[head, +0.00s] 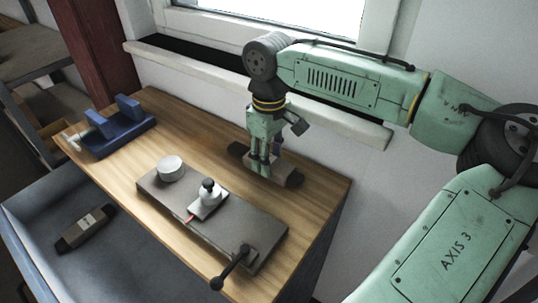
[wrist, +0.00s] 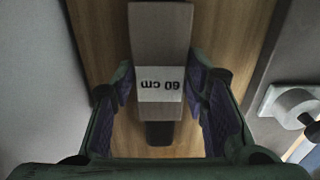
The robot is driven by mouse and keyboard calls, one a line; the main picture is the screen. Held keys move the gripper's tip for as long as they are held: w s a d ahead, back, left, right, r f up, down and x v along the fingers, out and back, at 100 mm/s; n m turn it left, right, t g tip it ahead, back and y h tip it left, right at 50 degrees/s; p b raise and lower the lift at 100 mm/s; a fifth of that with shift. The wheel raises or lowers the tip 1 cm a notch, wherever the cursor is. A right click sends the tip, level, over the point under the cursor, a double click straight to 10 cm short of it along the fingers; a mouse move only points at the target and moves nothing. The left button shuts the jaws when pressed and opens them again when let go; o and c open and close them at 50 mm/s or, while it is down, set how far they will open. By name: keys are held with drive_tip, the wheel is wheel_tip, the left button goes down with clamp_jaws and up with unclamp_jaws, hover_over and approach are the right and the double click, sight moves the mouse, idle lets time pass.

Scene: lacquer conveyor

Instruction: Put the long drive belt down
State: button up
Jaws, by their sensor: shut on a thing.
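A grey-brown belt bundle with dark ends (head: 289,178) is between the fingers of my gripper (head: 264,168), at the wooden bench's back right part. In the wrist view this belt (wrist: 160,32) carries a white label reading "60 cm", upside down. My gripper (wrist: 165,88) is shut on it, a finger on each side. The belt is at or just above the bench top (head: 318,192); I cannot tell whether it touches. A similar bundle (head: 86,228) with a pale label, too small to read, lies in the grey tray (head: 28,204) at the left.
A grey plate fixture (head: 242,228) with a white disc (head: 171,168), a black-knobbed white part (head: 208,197) and a black lever (head: 232,267) occupies the bench's middle front. A blue cradle (head: 124,131) stands at the far left. The wall and window sill (head: 330,122) bound the back.

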drive_tip(key=o, duration=1.2)
drive_tip(key=shift+f, duration=0.15)
wheel_tip(320, 180, up, 12)
drive_tip(key=b, duration=0.1)
